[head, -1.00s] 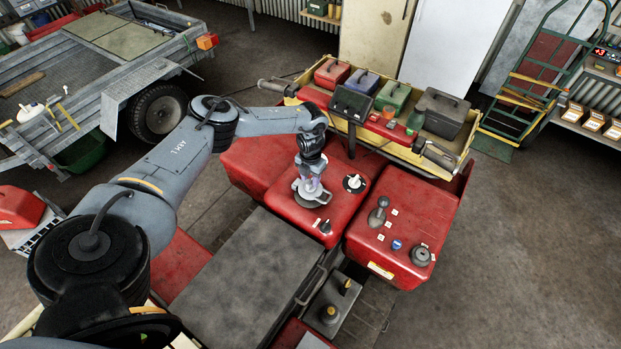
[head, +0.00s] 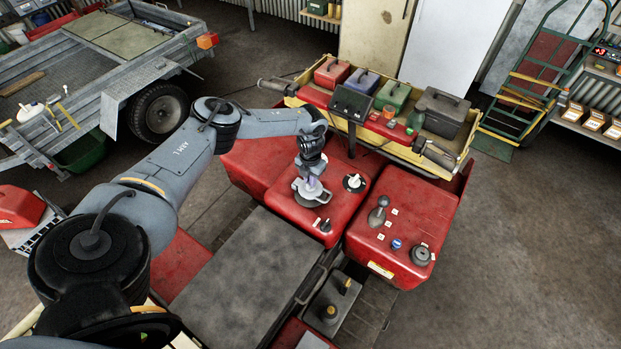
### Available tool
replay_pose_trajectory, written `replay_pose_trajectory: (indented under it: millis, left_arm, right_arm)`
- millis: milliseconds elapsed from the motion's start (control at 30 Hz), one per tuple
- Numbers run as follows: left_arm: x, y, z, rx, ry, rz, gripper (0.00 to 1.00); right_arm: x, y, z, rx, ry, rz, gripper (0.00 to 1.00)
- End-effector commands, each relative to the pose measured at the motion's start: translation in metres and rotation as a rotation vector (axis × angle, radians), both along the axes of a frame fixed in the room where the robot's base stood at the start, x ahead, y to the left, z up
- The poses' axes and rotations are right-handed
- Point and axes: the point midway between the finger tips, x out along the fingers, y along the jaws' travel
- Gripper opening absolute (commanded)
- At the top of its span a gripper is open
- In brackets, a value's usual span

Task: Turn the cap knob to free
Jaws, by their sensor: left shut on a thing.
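My left gripper (head: 311,184) points down over the left red body panel (head: 282,199) of the quad in the head view. It is shut on a small knob on top of a round grey cap (head: 309,200), which sits on the panel. The gripper and wrist cover most of the knob, so its exact angle cannot be made out. My right gripper is not in view.
Beside the cap are a black-and-white dial (head: 354,182) and a small dark switch (head: 325,225). The right red panel has a grey lever (head: 378,214), a blue button (head: 397,244) and a dark round knob (head: 421,254).

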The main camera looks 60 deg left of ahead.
Motion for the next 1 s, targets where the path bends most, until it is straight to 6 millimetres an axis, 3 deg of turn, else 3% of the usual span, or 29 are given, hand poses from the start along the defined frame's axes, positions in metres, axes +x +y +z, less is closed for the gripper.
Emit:
replay_pose_trajectory:
  millis: [367, 1000]
  left_arm:
    - [0.0, -0.001, 0.0, -0.001, 0.002, 0.165, 0.0]
    - [0.0, -0.001, 0.0, 0.0, 0.001, 0.761, 0.0]
  right_arm:
    - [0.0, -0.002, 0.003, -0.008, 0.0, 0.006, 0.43]
    - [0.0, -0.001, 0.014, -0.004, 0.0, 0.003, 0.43]
